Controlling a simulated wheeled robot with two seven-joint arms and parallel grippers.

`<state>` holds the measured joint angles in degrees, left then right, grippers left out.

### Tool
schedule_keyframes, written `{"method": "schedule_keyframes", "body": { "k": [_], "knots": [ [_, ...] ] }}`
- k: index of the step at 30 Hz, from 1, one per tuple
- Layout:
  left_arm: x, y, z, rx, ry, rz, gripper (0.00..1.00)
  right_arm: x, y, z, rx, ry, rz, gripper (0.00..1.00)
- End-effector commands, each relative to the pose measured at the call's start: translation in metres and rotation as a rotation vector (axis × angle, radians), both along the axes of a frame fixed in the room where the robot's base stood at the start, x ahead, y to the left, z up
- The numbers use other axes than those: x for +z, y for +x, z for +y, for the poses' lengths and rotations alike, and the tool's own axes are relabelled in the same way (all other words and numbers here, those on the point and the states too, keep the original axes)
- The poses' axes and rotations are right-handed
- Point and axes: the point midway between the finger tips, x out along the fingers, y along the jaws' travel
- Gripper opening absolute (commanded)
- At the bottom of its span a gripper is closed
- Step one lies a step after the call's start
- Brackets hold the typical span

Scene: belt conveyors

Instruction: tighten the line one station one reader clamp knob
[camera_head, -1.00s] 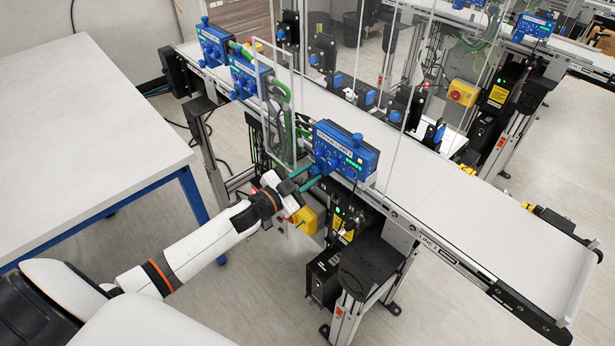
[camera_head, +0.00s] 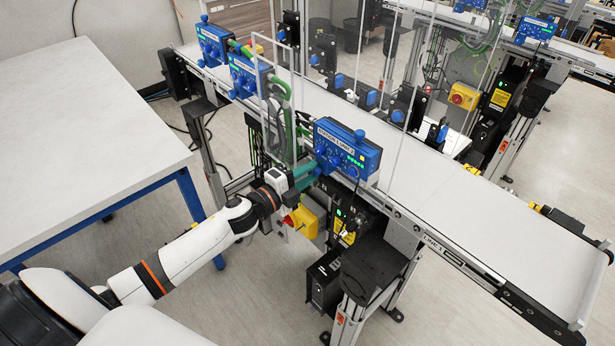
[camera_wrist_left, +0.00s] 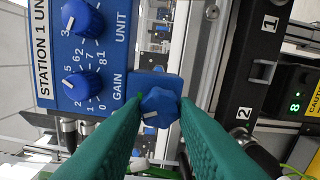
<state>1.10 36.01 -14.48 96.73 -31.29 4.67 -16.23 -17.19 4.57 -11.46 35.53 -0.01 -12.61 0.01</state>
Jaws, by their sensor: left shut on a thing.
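A blue lobed knob (camera_wrist_left: 158,106) with a white mark sits at the lower edge of the blue station 1 unit box (camera_wrist_left: 112,22) in the left wrist view. The teal fingers of my left gripper (camera_head: 307,177) stand on either side of the knob and are shut on it. In the head view the gripper reaches the lower left side of the blue box (camera_head: 362,152), on the near side of the conveyor; there the fingers mostly hide the knob. My right gripper is not in view.
The box carries a gain dial (camera_wrist_left: 76,86) and another dial above it. A yellow switch box (camera_head: 304,220) is just below my left gripper. A clear guard panel stands behind. A white table (camera_head: 85,140) is at the left. The belt (camera_head: 450,200) is empty at the right.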

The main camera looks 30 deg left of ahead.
Motion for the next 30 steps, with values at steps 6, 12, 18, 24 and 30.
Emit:
{"method": "schedule_keyframes", "body": {
  "k": [6,12,18,24,30],
  "knots": [
    [-0.001,0.000,0.000,0.000,0.169,-0.062,0.04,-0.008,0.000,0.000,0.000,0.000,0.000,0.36],
    [0.000,0.000,0.000,-0.002,0.284,-0.104,0.04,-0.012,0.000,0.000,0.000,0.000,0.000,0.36],
    [0.001,0.000,0.000,-0.002,0.353,-0.129,0.04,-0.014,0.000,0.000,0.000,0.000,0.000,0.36],
    [0.001,0.000,0.000,-0.001,0.381,-0.139,0.04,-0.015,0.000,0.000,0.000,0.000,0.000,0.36],
    [0.001,0.000,0.000,-0.001,0.387,-0.141,0.04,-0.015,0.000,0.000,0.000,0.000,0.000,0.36]
  ]
}}
